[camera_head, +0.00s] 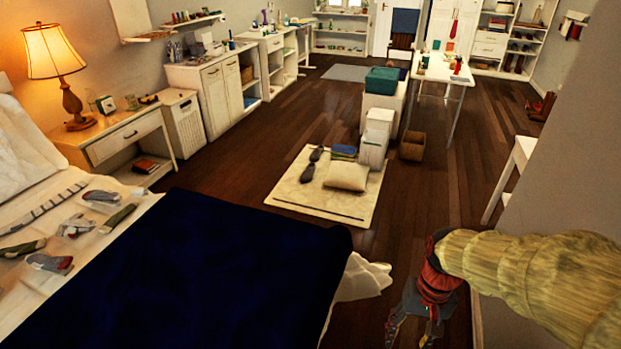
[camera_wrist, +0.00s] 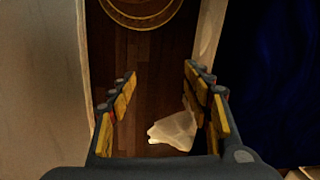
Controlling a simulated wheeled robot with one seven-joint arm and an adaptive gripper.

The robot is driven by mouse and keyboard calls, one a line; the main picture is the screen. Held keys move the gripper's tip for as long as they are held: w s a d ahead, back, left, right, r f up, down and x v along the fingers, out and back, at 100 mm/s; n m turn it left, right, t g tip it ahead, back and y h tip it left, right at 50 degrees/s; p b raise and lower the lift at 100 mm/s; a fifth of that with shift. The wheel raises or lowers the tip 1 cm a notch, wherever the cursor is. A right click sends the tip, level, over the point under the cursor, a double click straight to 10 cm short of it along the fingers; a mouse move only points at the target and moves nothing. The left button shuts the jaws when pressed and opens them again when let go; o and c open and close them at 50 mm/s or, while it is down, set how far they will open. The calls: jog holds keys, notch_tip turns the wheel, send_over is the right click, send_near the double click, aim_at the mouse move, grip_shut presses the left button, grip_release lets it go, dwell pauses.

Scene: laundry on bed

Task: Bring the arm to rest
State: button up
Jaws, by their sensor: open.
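My gripper (camera_head: 408,327) hangs at the lower right in the head view, over the floor to the right of the bed. Its fingers point down and are partly cut off by the bottom edge. In the wrist view my gripper (camera_wrist: 160,105) has its two fingers wide apart with nothing between them. The dark wood floor (camera_wrist: 155,65) shows below. A whitish cloth piece (camera_wrist: 176,130) shows beyond the right finger, apart from the grip. My arm, in a tan sleeve, comes in from the right.
The bed with a dark blue blanket (camera_head: 190,265) fills the lower left, with several socks (camera_head: 75,223) on it. A grey wall (camera_head: 560,170) stands close on the right. A cream mat (camera_head: 305,194) with a cushion (camera_head: 346,176) lies mid-floor. A lamp (camera_head: 55,65) stands on the nightstand.

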jog(key=s+a+r+n+t+p, duration=0.1)
jog(key=s+r+t, duration=0.2)
jog(key=r, duration=0.6)
jog(key=s+a+r+n+t+h+p, duration=0.1)
jog(key=s+r+t, duration=0.2)
jog(key=r, duration=0.7)
jog(key=shift+a+t, duration=0.3)
jog(key=shift+a, duration=0.05)
jog(key=shift+s, duration=0.1)
jog(key=shift+c, duration=1.1)
